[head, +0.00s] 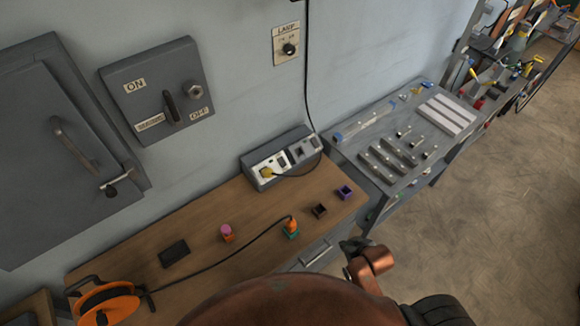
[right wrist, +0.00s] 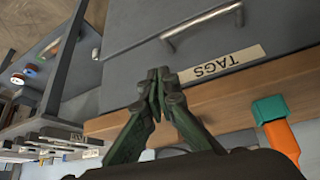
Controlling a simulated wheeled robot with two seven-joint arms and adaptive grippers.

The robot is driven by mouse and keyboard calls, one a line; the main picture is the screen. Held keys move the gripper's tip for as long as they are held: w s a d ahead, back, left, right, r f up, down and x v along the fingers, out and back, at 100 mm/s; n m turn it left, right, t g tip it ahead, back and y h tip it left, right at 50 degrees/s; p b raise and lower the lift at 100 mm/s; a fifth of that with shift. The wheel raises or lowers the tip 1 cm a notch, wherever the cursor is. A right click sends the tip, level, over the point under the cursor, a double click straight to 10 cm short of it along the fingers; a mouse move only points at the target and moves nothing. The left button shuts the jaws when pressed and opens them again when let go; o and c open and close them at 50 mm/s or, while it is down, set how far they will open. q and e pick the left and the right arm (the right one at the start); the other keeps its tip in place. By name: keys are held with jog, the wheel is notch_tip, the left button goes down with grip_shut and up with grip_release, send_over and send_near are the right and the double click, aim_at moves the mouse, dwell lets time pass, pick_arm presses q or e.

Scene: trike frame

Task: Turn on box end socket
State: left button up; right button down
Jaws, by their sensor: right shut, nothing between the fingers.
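The grey socket box (head: 281,150) stands at the back of the wooden bench against the wall, in the head view. A yellow plug (head: 266,172) sits in the white socket plate at its left end. Dark sockets or switches (head: 314,142) show toward its right end; their on or off state is too small to tell. My right gripper (head: 357,246) is in front of the bench edge, well apart from the box. In the right wrist view its green fingers (right wrist: 158,88) are together with nothing between them, near a drawer front. My left gripper is not in view.

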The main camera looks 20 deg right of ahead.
jog(key=w+a+r+t+y, duration=0.1)
jog(key=w+r, duration=0.1)
jog(key=w, duration=0.2)
jog(key=w+a+r+n+t, duration=0.1)
jog(key=w+a+r+t, duration=0.1)
jog(key=w+r, duration=0.1)
jog(key=w+a+r+t+y, duration=0.1)
jog(key=w+r, duration=0.2)
jog(key=w, duration=0.3)
jog(key=shift+a+r+n+t+y, duration=0.2)
jog(key=shift+a+n+t+y, duration=0.1)
jog(key=shift+a, duration=0.1)
jog(key=w+a+r+n+t+y, duration=0.1)
jog(key=w+a+r+t+y, duration=0.1)
jog(key=w+r, duration=0.5)
jog(key=shift+w+a+r+t+p, duration=0.4)
jog(key=shift+r+t, duration=0.4)
send_near(283, 163)
notch_tip(283, 163, up, 2)
jog(key=w, duration=0.3)
jog(key=shift+w+a+f, duration=0.3)
jog(key=shift+w+f, duration=0.05)
jog(key=shift+f, duration=0.2)
jog(key=shift+w+a+f, duration=0.25)
jog(key=shift+w+f, duration=0.15)
jog(key=shift+f, duration=0.2)
jog(key=shift+w+a+f, duration=0.3)
jog(key=shift+w+f, duration=0.05)
jog(key=shift+f, duration=0.2)
